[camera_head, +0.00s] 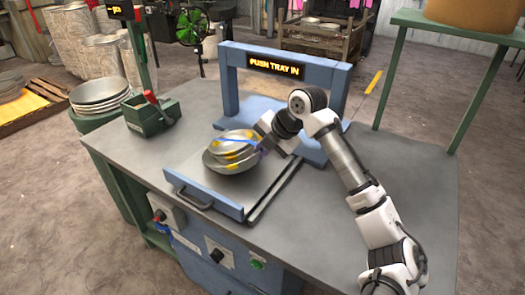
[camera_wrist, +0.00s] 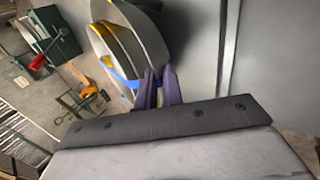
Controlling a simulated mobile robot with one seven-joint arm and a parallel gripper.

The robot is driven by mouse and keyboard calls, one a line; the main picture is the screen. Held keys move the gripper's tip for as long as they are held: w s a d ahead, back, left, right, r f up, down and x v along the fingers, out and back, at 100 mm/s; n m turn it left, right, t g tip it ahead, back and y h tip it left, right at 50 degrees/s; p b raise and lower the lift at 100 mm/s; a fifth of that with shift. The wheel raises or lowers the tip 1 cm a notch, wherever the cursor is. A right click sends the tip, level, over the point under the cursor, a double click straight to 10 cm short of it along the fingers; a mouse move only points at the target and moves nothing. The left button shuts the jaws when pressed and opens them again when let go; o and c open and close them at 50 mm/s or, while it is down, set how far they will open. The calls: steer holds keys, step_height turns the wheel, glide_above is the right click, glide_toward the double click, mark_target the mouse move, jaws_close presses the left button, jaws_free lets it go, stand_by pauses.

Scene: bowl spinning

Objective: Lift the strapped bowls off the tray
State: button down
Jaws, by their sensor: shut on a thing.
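The strapped bowls (camera_head: 228,160) are a stack of metal bowls with yellow patches and a blue strap. They are over the tray (camera_head: 258,186), which has a blue front wall with a handle. The stack looks slightly tilted; I cannot tell whether its underside touches the tray. My gripper (camera_head: 262,149) is at the right side of the stack. In the wrist view the purple fingers of my gripper (camera_wrist: 159,88) are shut at the edge of the bowls (camera_wrist: 118,42), beside the blue strap. The exact spot between the fingertips is hidden.
A blue frame (camera_head: 287,57) with a "PUSH TRAY IN" sign stands behind the tray. A green box with a red lever (camera_head: 150,110) stands at the table's left. More bowls (camera_head: 100,92) are stacked beyond the left edge. The table right of the tray is mostly clear, apart from my arm.

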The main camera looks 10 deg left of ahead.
step_height(320, 180, up, 5)
steer(key=p, duration=0.3)
steer(key=shift+r, duration=0.1)
